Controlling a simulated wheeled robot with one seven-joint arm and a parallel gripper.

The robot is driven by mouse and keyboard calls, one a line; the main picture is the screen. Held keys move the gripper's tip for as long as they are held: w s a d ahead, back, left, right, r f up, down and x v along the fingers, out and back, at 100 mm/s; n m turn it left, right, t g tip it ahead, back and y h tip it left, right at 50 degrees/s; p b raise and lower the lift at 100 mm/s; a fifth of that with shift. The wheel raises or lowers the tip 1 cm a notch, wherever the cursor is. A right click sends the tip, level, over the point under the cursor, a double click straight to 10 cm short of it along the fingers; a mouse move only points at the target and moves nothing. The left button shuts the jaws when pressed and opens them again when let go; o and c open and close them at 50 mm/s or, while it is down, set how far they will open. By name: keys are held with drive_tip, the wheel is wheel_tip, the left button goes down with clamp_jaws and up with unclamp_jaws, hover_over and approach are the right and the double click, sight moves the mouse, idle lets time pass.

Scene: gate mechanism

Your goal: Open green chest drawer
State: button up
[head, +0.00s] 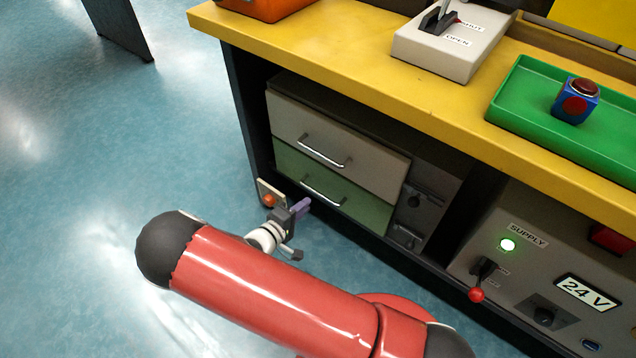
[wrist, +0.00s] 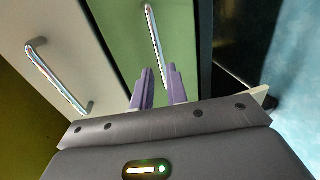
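The green drawer (head: 350,203) is the lower drawer of a small chest under the yellow bench and looks shut. Its metal bar handle (head: 323,191) runs across its front. In the wrist view the green front (wrist: 175,47) fills the upper middle, with the handle (wrist: 154,35) just beyond the fingertips. My gripper (head: 302,207) is in front of the green drawer, close to the handle's left end. In the wrist view its two purple fingers (wrist: 160,70) are apart with nothing between them. The handle lies ahead, seemingly not between the fingers.
A cream drawer (head: 335,145) with its own handle (wrist: 55,75) sits directly above the green one. A small panel with an orange knob (head: 269,200) is beside my gripper. A supply box (head: 545,270) stands right. Open floor (head: 90,200) lies left.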

sight(318, 195)
drive_tip(key=x, duration=0.7)
drive_tip(key=shift+w+d+f+p, duration=0.1)
drive_tip(key=shift+w+d+p, duration=0.05)
drive_tip(key=shift+w+p, duration=0.15)
drive_tip(key=shift+c, duration=0.4)
drive_tip(key=shift+s, duration=0.1)
clamp_jaws()
